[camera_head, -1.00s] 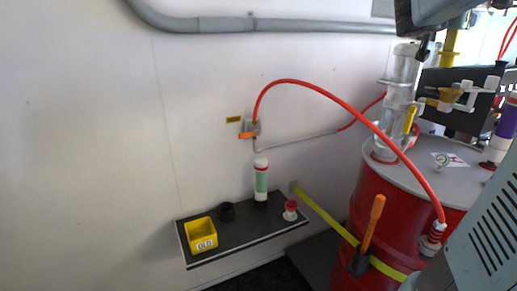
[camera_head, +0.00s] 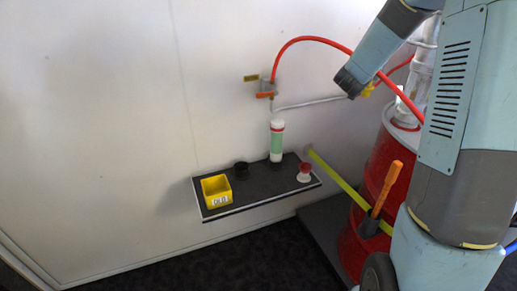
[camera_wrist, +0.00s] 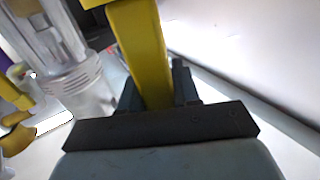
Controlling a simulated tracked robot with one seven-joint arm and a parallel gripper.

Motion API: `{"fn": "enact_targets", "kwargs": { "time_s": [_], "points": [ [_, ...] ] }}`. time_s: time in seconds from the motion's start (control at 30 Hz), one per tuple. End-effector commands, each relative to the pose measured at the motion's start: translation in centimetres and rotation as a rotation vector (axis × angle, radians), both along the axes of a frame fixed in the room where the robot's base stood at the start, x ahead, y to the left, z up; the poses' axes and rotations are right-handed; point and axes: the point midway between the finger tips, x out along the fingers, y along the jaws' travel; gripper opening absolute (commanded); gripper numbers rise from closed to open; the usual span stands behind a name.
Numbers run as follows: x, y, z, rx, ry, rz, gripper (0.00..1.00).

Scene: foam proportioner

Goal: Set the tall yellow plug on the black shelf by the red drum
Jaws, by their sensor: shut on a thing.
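My gripper (camera_head: 359,89) is shut on the tall yellow plug (camera_wrist: 141,45), whose long flat-sided body fills the middle of the wrist view. The dark jaws (camera_wrist: 158,88) sit on either side of it. In the head view only a small part of the plug (camera_head: 368,90) shows beyond my wrist, in the air left of the red drum's top. The black shelf (camera_head: 255,191) is on the wall, below and left of my gripper. The red drum (camera_head: 381,165) stands right of the shelf, partly hidden by my arm.
The shelf holds a yellow bin (camera_head: 216,191), a black ring (camera_head: 241,169), a white-and-green tube (camera_head: 277,142) and a red-and-white fitting (camera_head: 304,172). A red hose (camera_head: 310,39) arches above. An orange handle (camera_head: 386,189) stands by the drum. Bare shelf shows in front.

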Motion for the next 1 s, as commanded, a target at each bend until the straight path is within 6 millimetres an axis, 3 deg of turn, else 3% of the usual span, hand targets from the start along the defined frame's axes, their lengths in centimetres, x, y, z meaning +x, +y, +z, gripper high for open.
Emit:
{"fn": "enact_targets", "kwargs": {
  "time_s": [0.03, 0.1, 0.47, 0.8, 1.0],
  "points": [
    [0.4, 0.4, -2.1, 0.0, 0.009, 0.022, 0.0],
    [0.9, 1.2, -4.4, 0.0, 0.008, 0.057, 0.0],
    [1.7, 5.6, -15.7, 0.003, 0.006, 0.256, 0.0],
    [0.1, 10.4, -25.3, 0.003, 0.006, 0.454, 0.0],
    [-1.6, 13.1, -29.8, 0.003, 0.005, 0.555, 0.0]
  ]
}}
